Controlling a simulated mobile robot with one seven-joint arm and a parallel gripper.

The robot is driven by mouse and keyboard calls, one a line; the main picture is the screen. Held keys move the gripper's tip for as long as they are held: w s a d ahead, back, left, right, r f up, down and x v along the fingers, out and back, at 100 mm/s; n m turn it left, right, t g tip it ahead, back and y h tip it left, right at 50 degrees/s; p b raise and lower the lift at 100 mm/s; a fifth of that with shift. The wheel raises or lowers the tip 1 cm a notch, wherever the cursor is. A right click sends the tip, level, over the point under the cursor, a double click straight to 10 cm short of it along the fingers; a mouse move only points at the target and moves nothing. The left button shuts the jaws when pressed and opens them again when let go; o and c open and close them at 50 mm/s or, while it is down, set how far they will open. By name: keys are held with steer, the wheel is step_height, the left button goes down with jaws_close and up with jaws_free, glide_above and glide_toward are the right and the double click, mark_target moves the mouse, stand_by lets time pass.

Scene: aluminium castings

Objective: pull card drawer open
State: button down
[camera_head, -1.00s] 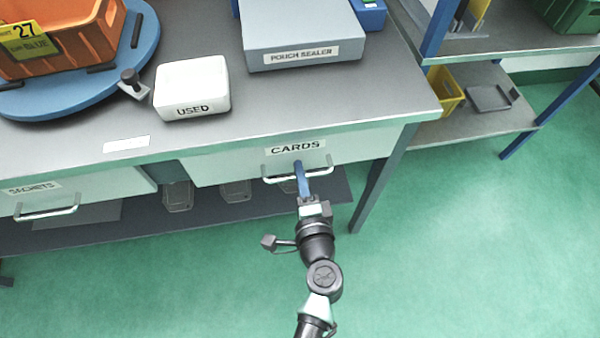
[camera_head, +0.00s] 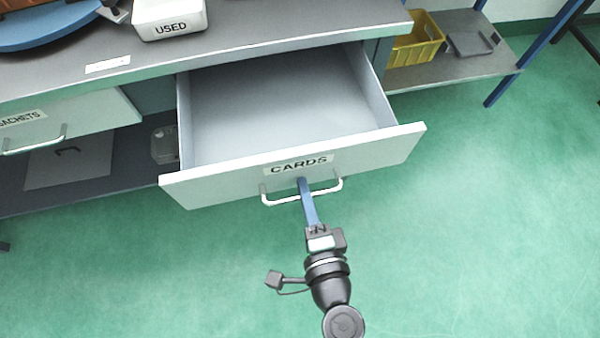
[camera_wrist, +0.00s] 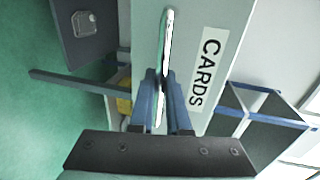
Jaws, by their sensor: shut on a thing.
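The card drawer (camera_head: 290,172), labelled CARDS, stands well out from the workbench, and its grey inside shows empty. Its pale bar handle (camera_head: 333,187) runs along the front below the label. My gripper (camera_head: 304,186) is shut on the handle near its middle, with blue fingers. In the wrist view the two blue fingers of my gripper (camera_wrist: 163,85) close around the handle (camera_wrist: 165,50), beside the CARDS label on the drawer front (camera_wrist: 222,40).
The closed SACHETS drawer (camera_head: 90,118) is at the left. A white USED box (camera_head: 168,17) stands on the workbench top (camera_head: 260,30). A lower shelf (camera_head: 110,178) lies beneath. A yellow crate (camera_head: 418,40) sits on a rack shelf at the right. Green floor (camera_head: 470,240) in front is clear.

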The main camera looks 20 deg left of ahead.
steer(key=shift+s+d, duration=0.25)
steer(key=shift+s, duration=0.05)
steer(key=c, duration=0.9)
jaws_free()
steer(key=v, duration=1.3)
